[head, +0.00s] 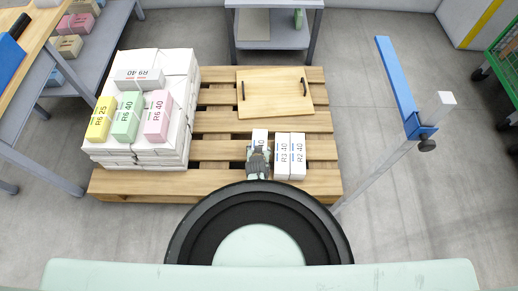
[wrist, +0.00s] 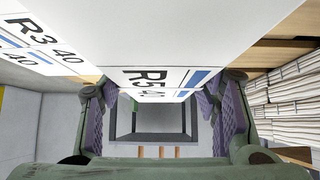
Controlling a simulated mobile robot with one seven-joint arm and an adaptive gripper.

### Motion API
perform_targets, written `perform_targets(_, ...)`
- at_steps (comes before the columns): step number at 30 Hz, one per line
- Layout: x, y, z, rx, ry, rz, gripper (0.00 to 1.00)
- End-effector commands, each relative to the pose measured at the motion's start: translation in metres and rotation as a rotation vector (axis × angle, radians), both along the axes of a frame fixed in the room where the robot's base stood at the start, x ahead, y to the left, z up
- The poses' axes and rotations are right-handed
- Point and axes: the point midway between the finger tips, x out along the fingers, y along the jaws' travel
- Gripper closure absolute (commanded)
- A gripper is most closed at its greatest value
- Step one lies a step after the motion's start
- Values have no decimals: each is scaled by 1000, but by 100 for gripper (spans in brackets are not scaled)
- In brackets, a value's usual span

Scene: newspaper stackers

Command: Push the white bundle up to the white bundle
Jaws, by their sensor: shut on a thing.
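My gripper (head: 257,163) is low over the front of the pallet, shut on a white bundle (head: 260,136). In the wrist view this white bundle (wrist: 150,78) reads "R5 40" and sits between the purple-padded fingers (wrist: 160,110). The nearer labels show in the wrist view, where one bundle (wrist: 45,45) reads "R3 40".
A wooden pallet (head: 220,185) carries everything. A tall newspaper stack (head: 178,63) with yellow, green, pink and white bundles stands at left. A wooden board with two handles (head: 270,92) lies behind. A blue-topped post (head: 398,85) is at right.

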Motion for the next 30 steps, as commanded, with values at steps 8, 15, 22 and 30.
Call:
perform_targets(8, 2, 0, -3, 0, -7, -2, 100)
perform_targets(15, 2, 0, -18, 0, -7, -2, 100)
perform_targets(22, 2, 0, -35, 0, -8, -1, 100)
perform_targets(30, 3, 0, -43, 0, -9, -1, 100)
